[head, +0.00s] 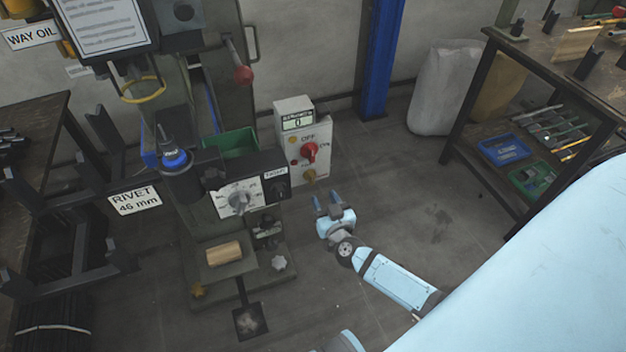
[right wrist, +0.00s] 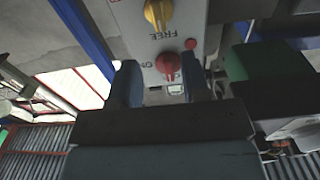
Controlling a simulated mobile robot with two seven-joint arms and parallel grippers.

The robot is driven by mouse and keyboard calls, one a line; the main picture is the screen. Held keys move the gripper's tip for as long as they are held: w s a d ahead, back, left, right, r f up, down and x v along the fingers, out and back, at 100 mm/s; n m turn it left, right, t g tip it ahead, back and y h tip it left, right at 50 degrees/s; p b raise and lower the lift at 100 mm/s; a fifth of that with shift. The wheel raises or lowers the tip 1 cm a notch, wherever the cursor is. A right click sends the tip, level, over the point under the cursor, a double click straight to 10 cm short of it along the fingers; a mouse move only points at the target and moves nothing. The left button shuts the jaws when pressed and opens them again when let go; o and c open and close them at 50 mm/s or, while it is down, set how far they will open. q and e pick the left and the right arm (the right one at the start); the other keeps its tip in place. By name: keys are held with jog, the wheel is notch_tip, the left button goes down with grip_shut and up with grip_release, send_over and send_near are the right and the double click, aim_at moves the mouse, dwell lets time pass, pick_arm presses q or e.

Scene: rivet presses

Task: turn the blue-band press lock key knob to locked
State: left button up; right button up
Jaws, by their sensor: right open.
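The press with the blue band (head: 175,160) stands left of centre in the head view. Beside it is a pale control box (head: 296,155) with a red switch (head: 309,152) and a yellow knob (head: 309,176) below it. In the right wrist view the yellow knob (right wrist: 158,13) has the word FREE beside it, and the red switch (right wrist: 169,66) appears between the fingers. My right gripper (head: 328,203) is open and empty, in front of and below the box, apart from the yellow knob. My left gripper is not in view.
The press front has a grey dial (head: 240,201); a tan block (head: 224,253) lies on its base. A green bin (head: 230,143) sits behind. A workbench (head: 560,65) with trays stands at the right. Floor right of the box is clear.

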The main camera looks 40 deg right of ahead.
aim_at(313, 178)
jog(key=b+x, duration=0.1)
jog(key=x, duration=0.7)
jog(key=shift+w+b, duration=0.35)
jog(key=shift+w, duration=0.05)
grip_shut()
